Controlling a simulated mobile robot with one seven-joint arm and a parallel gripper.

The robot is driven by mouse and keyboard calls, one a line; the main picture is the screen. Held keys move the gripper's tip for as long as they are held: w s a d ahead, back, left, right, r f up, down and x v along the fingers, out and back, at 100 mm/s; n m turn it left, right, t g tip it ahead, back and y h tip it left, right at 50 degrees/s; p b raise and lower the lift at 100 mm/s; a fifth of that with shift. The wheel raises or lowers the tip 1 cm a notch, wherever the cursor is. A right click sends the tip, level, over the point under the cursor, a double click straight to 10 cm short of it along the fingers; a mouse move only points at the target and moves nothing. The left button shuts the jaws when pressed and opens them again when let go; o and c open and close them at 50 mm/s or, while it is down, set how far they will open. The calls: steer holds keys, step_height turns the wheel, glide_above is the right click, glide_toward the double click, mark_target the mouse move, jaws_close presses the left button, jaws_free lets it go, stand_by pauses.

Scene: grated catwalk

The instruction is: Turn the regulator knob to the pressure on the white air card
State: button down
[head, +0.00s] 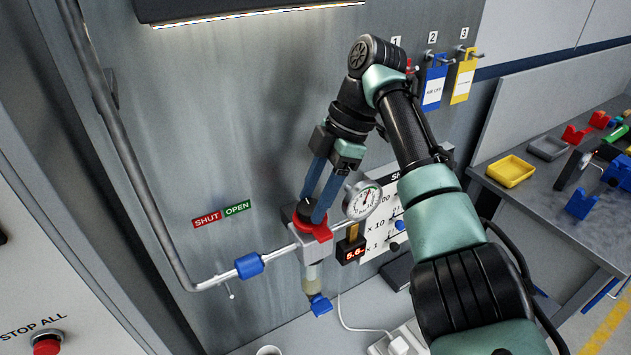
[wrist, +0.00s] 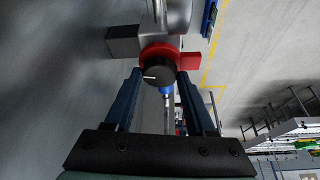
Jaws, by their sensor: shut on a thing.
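The regulator (head: 313,248) sits in the pipe on the grey wall, with a dark knob (head: 303,211) above a red collar (head: 320,232). My gripper (head: 311,207) is shut on the knob, one blue finger on each side. In the wrist view the black knob (wrist: 157,73) shows a white pointer line toward the left. A round gauge (head: 364,201) is beside the regulator. A small display (head: 351,250) below it seems to read 5.6. A white panel (head: 377,247) with "x 10" and "x 1" is partly hidden by my arm. I cannot make out the white air card.
A blue valve handle (head: 249,266) is on the pipe, under SHUT and OPEN labels (head: 222,214). Blue (head: 433,88) and yellow (head: 464,82) tags hang on hooks. A red stop button (head: 47,344) is at lower left. A cluttered bench (head: 545,190) stands at right.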

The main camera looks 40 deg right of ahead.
steer(key=shift+n+g+p, duration=0.3)
steer(key=shift+n, duration=0.5)
steer(key=shift+c, duration=1.1)
jaws_free()
